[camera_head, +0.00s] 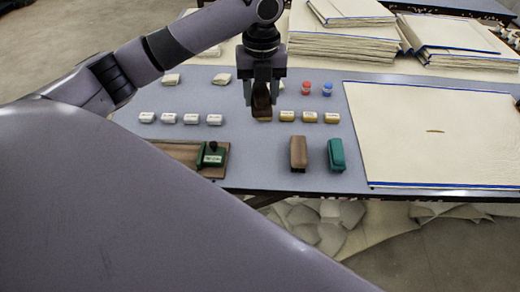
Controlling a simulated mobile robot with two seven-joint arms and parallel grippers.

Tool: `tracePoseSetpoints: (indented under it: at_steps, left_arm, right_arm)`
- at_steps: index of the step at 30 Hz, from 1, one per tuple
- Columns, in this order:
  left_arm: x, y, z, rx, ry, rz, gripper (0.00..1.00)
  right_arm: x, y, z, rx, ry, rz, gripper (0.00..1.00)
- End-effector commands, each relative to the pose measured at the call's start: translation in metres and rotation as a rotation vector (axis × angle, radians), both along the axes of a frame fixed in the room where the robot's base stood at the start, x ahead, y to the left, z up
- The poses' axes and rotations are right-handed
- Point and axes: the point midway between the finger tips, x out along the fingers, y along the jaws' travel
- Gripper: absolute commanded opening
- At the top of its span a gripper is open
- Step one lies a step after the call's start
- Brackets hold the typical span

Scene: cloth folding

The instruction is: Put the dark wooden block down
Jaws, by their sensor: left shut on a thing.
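My left gripper (262,88) comes in from the upper left and points straight down over the grey table. It is shut on the dark wooden block (261,106), whose lower part shows between and below the fingers. A tan edge shows just under the block. I cannot tell whether the block touches it or the table. My right gripper is not in view.
Small white blocks (191,119) stand in a row to the left, tan ones (309,117) to the right. A brown block (298,152) and a green one (336,154) stand nearer. A cream cloth (430,150) covers the right side.

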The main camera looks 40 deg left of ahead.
Motion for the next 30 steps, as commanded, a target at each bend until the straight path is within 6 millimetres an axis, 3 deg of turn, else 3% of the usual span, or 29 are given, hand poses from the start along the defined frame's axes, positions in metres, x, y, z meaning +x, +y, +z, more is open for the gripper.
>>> tracePoseSetpoints:
  at_steps: [5,8,21,25,30]
  left_arm:
    - [0.003,0.003,0.007,-0.005,-0.002,-0.12,0.19]
    - [0.002,0.004,-0.001,-0.006,0.001,-0.143,0.19]
    - [0.001,0.004,-0.112,-0.006,0.004,-0.144,0.19]
    - [0.002,0.004,-0.137,-0.005,0.001,-0.143,0.19]
    - [0.003,0.004,-0.149,-0.007,-0.002,-0.144,0.19]
  right_arm:
    - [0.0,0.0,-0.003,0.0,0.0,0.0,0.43]
    - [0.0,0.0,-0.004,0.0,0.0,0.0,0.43]
    - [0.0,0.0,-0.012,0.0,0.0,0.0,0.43]
    - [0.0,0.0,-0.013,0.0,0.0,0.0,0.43]
    - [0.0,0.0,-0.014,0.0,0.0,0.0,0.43]
